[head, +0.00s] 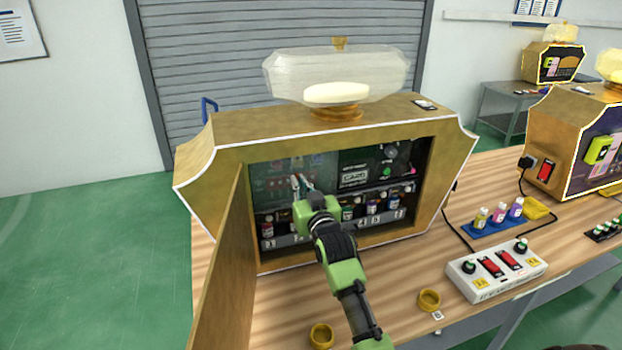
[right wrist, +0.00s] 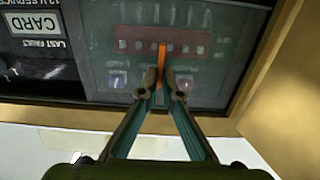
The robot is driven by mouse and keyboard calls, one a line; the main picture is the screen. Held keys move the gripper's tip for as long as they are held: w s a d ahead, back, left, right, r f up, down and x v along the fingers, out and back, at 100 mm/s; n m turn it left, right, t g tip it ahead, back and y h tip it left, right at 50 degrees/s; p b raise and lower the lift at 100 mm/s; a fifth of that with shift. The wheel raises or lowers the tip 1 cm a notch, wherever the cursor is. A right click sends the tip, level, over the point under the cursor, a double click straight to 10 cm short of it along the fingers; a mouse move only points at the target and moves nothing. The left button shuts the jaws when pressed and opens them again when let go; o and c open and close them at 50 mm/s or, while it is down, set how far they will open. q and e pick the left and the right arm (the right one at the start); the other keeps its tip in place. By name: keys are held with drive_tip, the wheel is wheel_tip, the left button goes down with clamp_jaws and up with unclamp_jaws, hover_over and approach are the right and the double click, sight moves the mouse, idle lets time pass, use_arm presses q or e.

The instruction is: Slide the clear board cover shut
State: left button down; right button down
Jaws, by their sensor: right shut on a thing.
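The gold perfume vending machine (head: 315,130) stands on the wooden table with its front open. The clear board cover (head: 275,172) is a see-through panel over the circuit board at the upper left of the interior. It also fills the upper middle and right of the upside-down right wrist view (right wrist: 215,75). My right gripper (head: 298,184) reaches into the machine. In the right wrist view its fingers (right wrist: 162,80) are shut on a thin orange tab (right wrist: 163,52) at the cover. They partly hide the board behind it. My left gripper is not in view.
The machine's door (head: 228,255) stands open at the left of the opening. Small bottles (head: 371,206) line the shelf below. A dark card panel (head: 365,172) sits to the cover's right. A white switch box (head: 497,270) and gold rings (head: 429,299) lie on the table.

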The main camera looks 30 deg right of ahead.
drive_tip(key=shift+a, duration=0.1)
drive_tip(key=c, duration=2.2)
unclamp_jaws()
drive_tip(key=shift+w+a, duration=0.1)
drive_tip(key=shift+a, duration=0.15)
drive_tip(key=shift+c, duration=0.2)
drive_tip(key=shift+d, duration=0.1)
drive_tip(key=v, duration=1.2)
drive_tip(key=shift+f, duration=0.1)
